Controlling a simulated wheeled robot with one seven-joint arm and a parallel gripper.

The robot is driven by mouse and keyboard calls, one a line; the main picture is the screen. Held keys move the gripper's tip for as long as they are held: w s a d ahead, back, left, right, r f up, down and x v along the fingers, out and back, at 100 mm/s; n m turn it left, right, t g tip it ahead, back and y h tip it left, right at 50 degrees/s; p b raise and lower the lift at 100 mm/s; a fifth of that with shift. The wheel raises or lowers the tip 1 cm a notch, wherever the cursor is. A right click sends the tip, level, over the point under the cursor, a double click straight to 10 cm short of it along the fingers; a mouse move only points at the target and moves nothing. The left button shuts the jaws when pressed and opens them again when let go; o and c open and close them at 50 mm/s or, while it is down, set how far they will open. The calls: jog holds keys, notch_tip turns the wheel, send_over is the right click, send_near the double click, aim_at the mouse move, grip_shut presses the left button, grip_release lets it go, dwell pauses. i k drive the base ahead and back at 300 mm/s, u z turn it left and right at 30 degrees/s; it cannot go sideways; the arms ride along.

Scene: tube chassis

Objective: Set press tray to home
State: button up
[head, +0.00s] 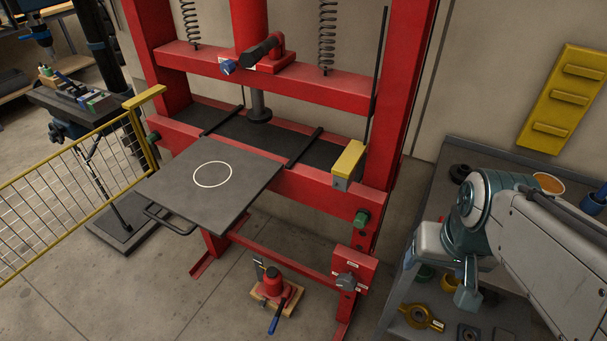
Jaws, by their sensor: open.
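The press tray (255,182) is a flat dark grey plate with a white ring on top. It juts out from the front of the red press frame (395,100), clear of the ram (260,108). A dark bar handle (168,220) is at its front left edge. Two dark rails (303,147) run back from the tray across the press bed. My gripper (465,290) hangs at the right, above the grey bench and well apart from the tray. It is open, with no object visible in it; its fingers are partly hidden by the wrist.
A yellow mesh gate (62,195) stands left of the tray. A red jack (273,287) with a blue handle sits on the floor below. A yellow block (350,159) is on the press's right front. The grey bench (430,180) holds several parts. Floor before the tray is open.

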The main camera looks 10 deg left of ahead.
aim_at(211, 184)
jog(key=u, duration=1.5)
jog(key=k, duration=0.45)
jog(key=u, duration=0.4)
jog(key=i, duration=0.9)
jog(key=z, duration=0.05)
